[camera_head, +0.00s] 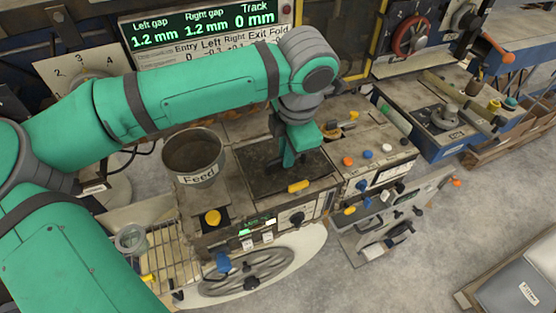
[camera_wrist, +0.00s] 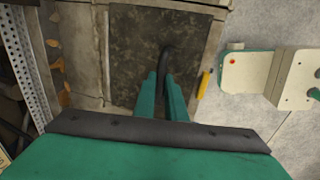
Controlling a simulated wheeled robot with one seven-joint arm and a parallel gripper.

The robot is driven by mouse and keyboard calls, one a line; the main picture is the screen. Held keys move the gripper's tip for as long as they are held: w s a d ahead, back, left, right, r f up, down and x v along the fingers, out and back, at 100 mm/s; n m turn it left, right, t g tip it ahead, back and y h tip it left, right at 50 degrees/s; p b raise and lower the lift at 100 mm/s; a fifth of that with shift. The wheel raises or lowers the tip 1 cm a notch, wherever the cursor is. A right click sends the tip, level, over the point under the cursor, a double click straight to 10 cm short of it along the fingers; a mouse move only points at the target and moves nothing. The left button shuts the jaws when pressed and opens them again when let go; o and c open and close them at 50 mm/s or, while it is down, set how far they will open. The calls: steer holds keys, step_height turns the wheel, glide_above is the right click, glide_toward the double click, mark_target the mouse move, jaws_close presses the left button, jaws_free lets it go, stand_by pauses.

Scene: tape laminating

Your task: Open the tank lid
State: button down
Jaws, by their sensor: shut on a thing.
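The tank lid (camera_head: 262,183) is a dark, worn square plate on top of the machine, and it lies flat as far as I can see. It also fills the upper middle of the wrist view (camera_wrist: 135,45). A black curved handle (camera_wrist: 164,58) stands on the lid. My gripper (camera_head: 287,160) is above the lid, pointing down. In the wrist view my green fingers (camera_wrist: 162,80) are shut on the handle, one on each side. Part of the handle is hidden between the fingers.
A yellow bar (camera_head: 299,186) sits at the lid's front edge. The Feed bucket (camera_head: 192,157) stands left of the lid. A control panel with coloured knobs (camera_head: 368,154) is to the right. A large handwheel (camera_head: 250,275) is below in front. A lit display (camera_head: 205,30) is behind.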

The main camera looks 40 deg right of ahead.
steer(key=shift+w+r, duration=0.4)
steer(key=shift+r, duration=0.4)
steer(key=shift+w+d+r, duration=0.15)
steer(key=shift+w+r, duration=0.3)
steer(key=shift+r, duration=0.15)
steer(key=shift+w+d+r, duration=0.1)
steer(key=shift+w+r, duration=0.3)
steer(key=shift+r, duration=0.2)
steer(key=shift+w+d+r, duration=0.25)
steer(key=shift+w+r, duration=0.7)
steer(key=shift+w, duration=0.1)
